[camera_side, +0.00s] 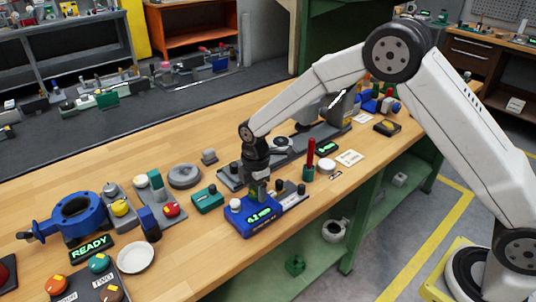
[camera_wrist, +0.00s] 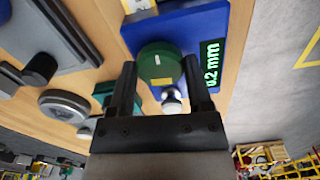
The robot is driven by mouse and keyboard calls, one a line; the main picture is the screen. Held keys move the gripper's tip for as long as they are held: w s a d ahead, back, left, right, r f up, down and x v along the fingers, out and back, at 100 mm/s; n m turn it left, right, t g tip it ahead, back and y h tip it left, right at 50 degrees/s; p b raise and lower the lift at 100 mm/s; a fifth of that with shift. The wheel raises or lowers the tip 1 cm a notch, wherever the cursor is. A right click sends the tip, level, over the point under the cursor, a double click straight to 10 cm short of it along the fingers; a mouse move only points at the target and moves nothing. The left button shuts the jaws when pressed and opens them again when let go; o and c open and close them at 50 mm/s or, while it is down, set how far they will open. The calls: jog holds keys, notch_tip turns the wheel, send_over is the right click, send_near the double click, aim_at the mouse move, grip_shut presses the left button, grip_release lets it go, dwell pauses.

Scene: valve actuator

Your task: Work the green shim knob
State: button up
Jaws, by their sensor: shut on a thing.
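The green shim knob (camera_wrist: 158,64) is round, with a white line on its top, and sits on a blue unit (camera_wrist: 135,38). In the side view the blue unit (camera_side: 241,229) stands on the workbench, with a lit display (camera_side: 260,217) that reads 0.2 mm. My gripper (camera_wrist: 160,70) has one finger on each side of the knob and is shut on it. In the side view my gripper (camera_side: 258,178) points down over the unit and hides most of the knob. A small white-topped knob (camera_wrist: 171,98) lies just beside the green knob, between the fingers in the wrist view.
A red upright handle (camera_side: 310,155) and a white round piece (camera_side: 327,166) stand right of the unit. A teal box (camera_side: 207,198) is close on its left. A white dish (camera_side: 136,258) and a READY display (camera_side: 90,248) are further left. Bare bench lies in front of them.

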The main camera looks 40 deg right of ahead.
jog(key=m, duration=0.7)
jog(key=shift+m, duration=0.4)
jog(key=m, duration=1.2)
jog(key=shift+m, duration=0.3)
jog(key=m, duration=0.3)
jog(key=shift+m, duration=0.3)
jog(key=m, duration=0.4)
jog(key=shift+m, duration=2.2)
